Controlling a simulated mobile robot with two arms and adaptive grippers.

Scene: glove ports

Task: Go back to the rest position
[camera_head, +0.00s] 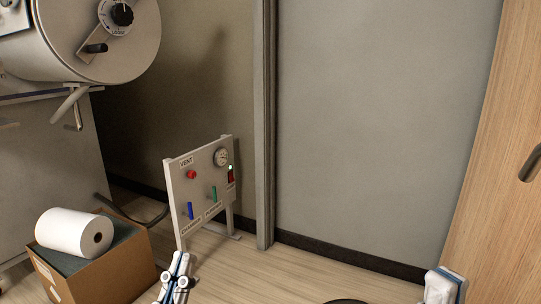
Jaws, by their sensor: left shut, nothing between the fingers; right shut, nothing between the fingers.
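My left gripper (180,262) shows at the bottom left of the head view, white with dark joints and blue bands. Its fingers are together and hold nothing. It is in front of the small panel stand and to the right of the cardboard box, apart from both as far as I can see. A white part of mine with a blue stripe (439,287) shows at the bottom right, near the wooden door. I cannot make out the fingers of my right gripper.
A grey panel (203,173) with gauge, red button and levers stands by the wall post (265,120). A cardboard box (110,277) bears a white paper roll (74,232). A round metal port (95,35) is at upper left. A wooden door (505,190) bounds the right.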

